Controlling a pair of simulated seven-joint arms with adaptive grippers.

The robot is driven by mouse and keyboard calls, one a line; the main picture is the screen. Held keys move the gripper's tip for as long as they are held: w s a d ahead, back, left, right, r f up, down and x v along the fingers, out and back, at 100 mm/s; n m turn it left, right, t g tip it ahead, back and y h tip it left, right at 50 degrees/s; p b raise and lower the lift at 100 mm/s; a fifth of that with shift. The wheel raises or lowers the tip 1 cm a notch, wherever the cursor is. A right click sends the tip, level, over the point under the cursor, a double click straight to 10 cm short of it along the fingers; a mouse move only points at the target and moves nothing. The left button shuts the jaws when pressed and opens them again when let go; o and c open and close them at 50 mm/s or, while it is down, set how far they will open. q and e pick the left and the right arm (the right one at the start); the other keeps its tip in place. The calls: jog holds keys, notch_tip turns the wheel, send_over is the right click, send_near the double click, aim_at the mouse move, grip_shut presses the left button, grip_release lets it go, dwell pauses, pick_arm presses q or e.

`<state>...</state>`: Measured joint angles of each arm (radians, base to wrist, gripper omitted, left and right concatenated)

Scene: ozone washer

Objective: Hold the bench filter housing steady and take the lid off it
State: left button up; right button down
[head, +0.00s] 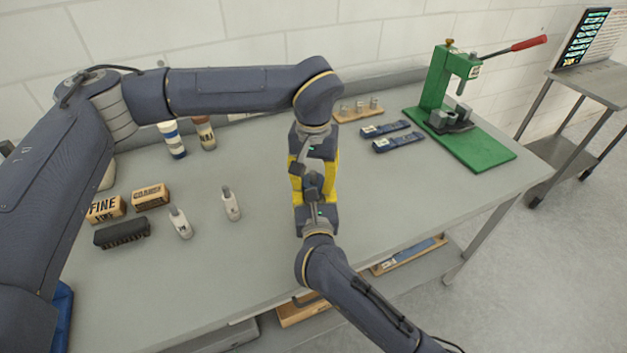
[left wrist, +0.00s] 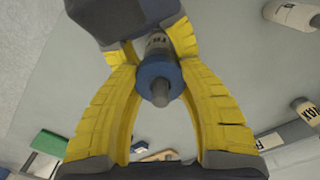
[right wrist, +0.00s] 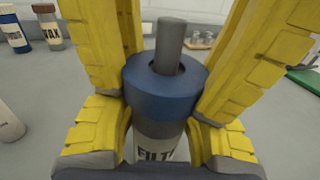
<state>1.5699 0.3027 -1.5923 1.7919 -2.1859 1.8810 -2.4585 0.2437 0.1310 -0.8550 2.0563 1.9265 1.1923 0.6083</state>
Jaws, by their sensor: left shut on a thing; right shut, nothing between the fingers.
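The filter housing is a white cylinder (right wrist: 157,152) with printed dark lettering. A blue lid (right wrist: 165,90) with a grey central stem sits at its top; a seam or gap under it is not clear. My left gripper (head: 318,172) comes from the far side and is shut on the blue lid, which also shows between its yellow fingers in the left wrist view (left wrist: 158,80). My right gripper (head: 316,214) comes from the near side. Its fingers are low, beside the white body, and contact is not clear. In the head view the grippers hide the housing.
Paint bottles (head: 172,140) stand at the back. A small rack (head: 358,112), blue strips (head: 398,142) and a green press (head: 440,95) are to the right. The right front bench is clear.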

pick_arm(q)
jog(key=n, duration=0.4)
jog(key=shift+n, duration=0.3)
jog(key=n, duration=1.1)
jog(key=shift+n, duration=0.4)
jog(key=n, duration=0.4)
jog(key=shift+n, duration=0.3)
jog(key=n, duration=0.7)
jog(key=shift+n, duration=0.3)
jog(key=n, duration=1.2)
jog(key=shift+n, duration=0.3)
jog(key=n, duration=0.4)
jog(key=shift+n, duration=0.4)
jog(key=n, duration=0.6)
jog(key=shift+r, duration=0.1)
